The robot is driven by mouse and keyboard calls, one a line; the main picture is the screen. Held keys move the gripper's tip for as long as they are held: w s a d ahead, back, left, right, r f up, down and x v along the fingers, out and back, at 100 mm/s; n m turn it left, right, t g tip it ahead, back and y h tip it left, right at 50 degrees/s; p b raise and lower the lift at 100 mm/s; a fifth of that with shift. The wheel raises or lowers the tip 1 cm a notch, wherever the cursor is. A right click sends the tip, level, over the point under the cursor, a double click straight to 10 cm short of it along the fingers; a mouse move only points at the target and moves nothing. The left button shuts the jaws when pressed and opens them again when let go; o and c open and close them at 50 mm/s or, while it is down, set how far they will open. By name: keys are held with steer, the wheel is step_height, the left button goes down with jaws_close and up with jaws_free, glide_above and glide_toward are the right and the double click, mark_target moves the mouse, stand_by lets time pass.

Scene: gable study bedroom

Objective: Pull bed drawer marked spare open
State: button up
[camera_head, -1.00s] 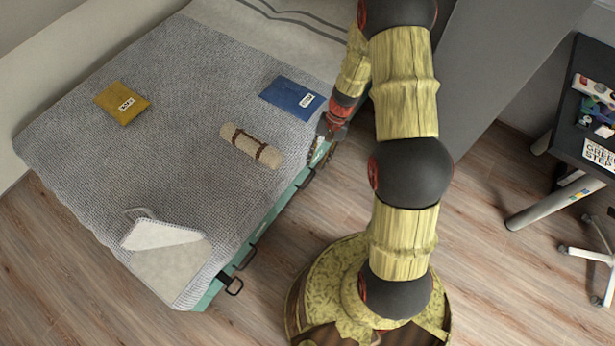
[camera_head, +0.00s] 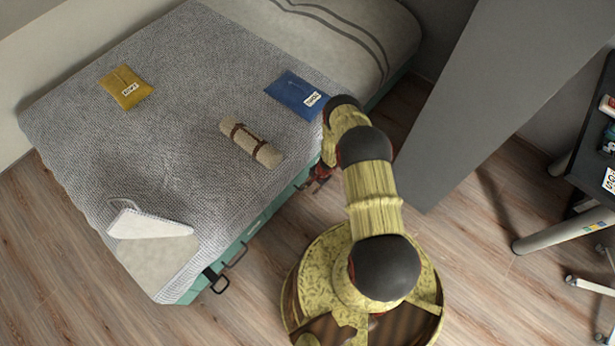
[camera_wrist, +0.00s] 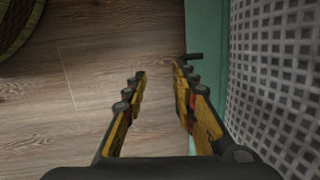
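The teal bed side (camera_head: 255,228) holds the drawer fronts. Dark bar handles stand out from it near the foot of the bed, one at the corner (camera_head: 218,283) and one just above it (camera_head: 236,256). No label reading spare can be made out. My gripper (camera_head: 319,178) is low beside the bed's long side, partly hidden by my arm. In the wrist view my gripper (camera_wrist: 158,74) is open, with nothing seen between its fingers. A dark handle (camera_wrist: 192,57) sticks out from the teal front (camera_wrist: 205,45) just beyond the right fingertip; contact cannot be told.
A grey panel (camera_head: 490,90) stands right of my arm. Wooden floor (camera_head: 90,290) is clear along the bed.

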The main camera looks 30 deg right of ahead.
steer(key=w+d+h, duration=0.2)
steer(key=w+d, duration=0.3)
steer(key=shift+t, duration=0.3)
steer(key=f+b, duration=0.1)
steer(key=f, duration=0.1)
steer(key=w+f+b, duration=0.1)
steer(key=f+b, duration=0.3)
steer(key=f, duration=0.1)
steer(key=shift+w+a, duration=0.2)
steer(key=shift+a, duration=0.1)
steer(key=shift+c, duration=0.7)
jaws_close()
